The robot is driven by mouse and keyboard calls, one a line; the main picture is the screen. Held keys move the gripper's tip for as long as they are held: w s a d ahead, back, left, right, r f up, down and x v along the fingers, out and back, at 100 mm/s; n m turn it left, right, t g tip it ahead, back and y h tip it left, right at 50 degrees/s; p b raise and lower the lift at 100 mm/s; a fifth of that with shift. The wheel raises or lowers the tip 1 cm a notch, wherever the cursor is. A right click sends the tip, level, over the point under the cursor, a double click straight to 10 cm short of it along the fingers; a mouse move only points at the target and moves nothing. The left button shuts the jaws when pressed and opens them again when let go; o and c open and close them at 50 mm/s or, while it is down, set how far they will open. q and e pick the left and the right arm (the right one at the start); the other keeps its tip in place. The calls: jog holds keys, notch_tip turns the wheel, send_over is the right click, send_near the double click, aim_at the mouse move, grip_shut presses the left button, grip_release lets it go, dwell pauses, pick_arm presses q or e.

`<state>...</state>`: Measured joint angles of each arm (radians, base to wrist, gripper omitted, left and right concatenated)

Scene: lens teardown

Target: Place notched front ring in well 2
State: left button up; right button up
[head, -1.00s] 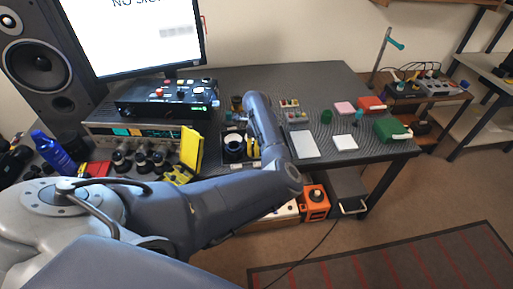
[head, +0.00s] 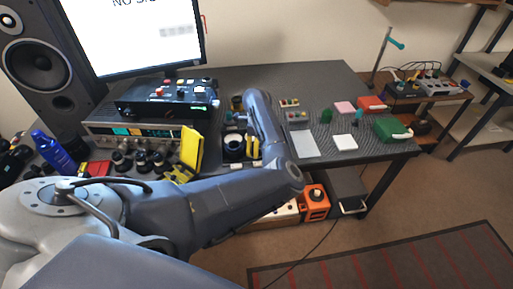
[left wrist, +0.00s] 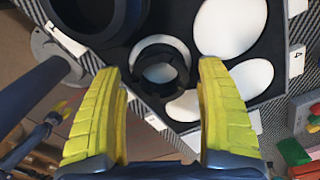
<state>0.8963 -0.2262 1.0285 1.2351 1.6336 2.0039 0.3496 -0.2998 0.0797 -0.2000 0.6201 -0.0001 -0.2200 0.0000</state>
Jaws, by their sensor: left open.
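The black notched ring (left wrist: 161,72) is in the left wrist view, over a pale round well of the dark tray (left wrist: 118,57). A white crescent shows beside it; I cannot tell if it is seated. My left gripper (left wrist: 162,74) is open, its yellow fingers on either side of the ring with gaps between. In the head view the yellow fingers of my left gripper (head: 252,148) show beside the black lens barrel (head: 233,147), partly behind my arm. I cannot make out the well 2 label. My right gripper is not in view.
The black barrel (left wrist: 95,15) stands close to the left finger in the wrist view. Other white round wells (left wrist: 228,25) lie to the right. A yellow stand (head: 191,148) is left of the tray in the head view. A white sheet (head: 304,144) lies to the right.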

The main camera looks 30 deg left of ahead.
pick_arm(q)
notch_tip(320, 180, up, 11)
jog(key=shift+r, duration=0.15)
dwell(0.4)
